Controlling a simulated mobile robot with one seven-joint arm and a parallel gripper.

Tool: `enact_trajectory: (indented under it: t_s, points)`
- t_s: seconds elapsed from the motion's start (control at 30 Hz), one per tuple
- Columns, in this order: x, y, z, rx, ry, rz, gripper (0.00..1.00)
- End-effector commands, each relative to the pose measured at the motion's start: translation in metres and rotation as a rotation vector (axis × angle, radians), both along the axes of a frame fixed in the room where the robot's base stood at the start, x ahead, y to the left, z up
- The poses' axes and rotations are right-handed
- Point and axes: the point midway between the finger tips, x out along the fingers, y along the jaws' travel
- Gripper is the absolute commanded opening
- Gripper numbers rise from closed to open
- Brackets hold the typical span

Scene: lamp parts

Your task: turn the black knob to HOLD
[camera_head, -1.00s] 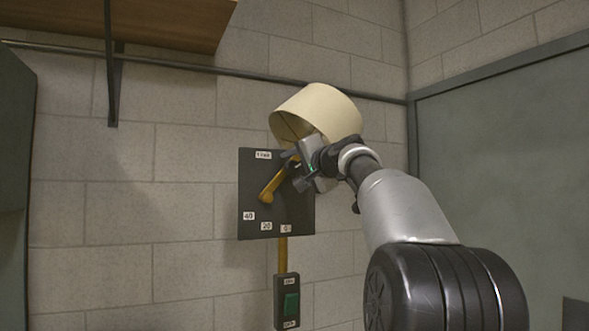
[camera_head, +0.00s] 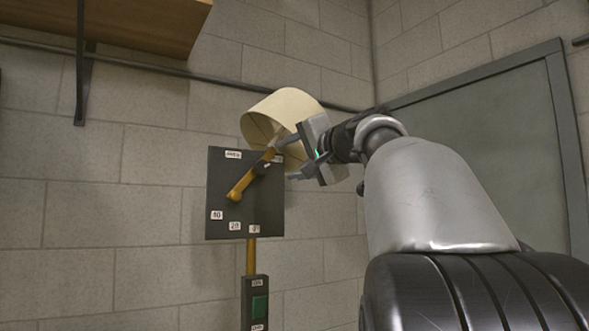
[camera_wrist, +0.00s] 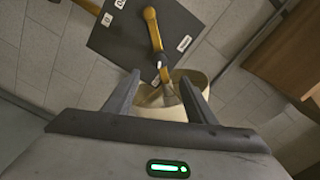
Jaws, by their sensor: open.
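A dark square plate (camera_head: 222,180) with small white labels is on the block wall. A yellow lever (camera_head: 241,186) slants up and right across it, with a black piece (camera_head: 262,168) near its upper end; this appears to be the black knob. In the wrist view the black piece (camera_wrist: 160,62) lies just beyond the fingertips. My gripper (camera_head: 289,160) is open at the plate's upper right, its fingers (camera_wrist: 159,80) on either side of the lever's line, with no clear contact. Labels 40, 20 and 0 are along the bottom; the upper label (camera_head: 233,154) is too blurred to read.
A cream lampshade (camera_head: 262,112) sits just above the plate, close to my gripper. Below hangs a switch box with a green button (camera_head: 259,307). A wooden shelf (camera_head: 140,25) and a rail are above. The wall left of the plate is clear.

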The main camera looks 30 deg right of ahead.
Motion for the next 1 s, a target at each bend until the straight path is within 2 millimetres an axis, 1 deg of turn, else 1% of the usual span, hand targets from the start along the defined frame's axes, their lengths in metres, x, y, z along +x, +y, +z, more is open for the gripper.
enact_trajectory:
  t_s: [0.03,0.1,0.27,0.83,0.87,0.93,0.97,1.0]
  points:
    - [-0.009,0.000,-0.002,-0.001,0.000,-0.002,0.51]
    - [-0.018,-0.001,-0.001,-0.001,0.000,-0.001,0.51]
    - [-0.029,-0.001,0.000,0.000,0.000,0.000,0.51]
    - [-0.029,-0.001,-0.001,0.000,0.004,0.002,0.51]
    - [-0.028,0.000,-0.004,-0.002,0.012,0.003,0.51]
    - [-0.022,0.005,-0.018,-0.010,0.047,0.011,0.51]
    - [-0.018,0.008,-0.029,-0.016,0.073,0.017,0.51]
    - [-0.013,0.014,-0.046,-0.028,0.116,0.027,0.51]
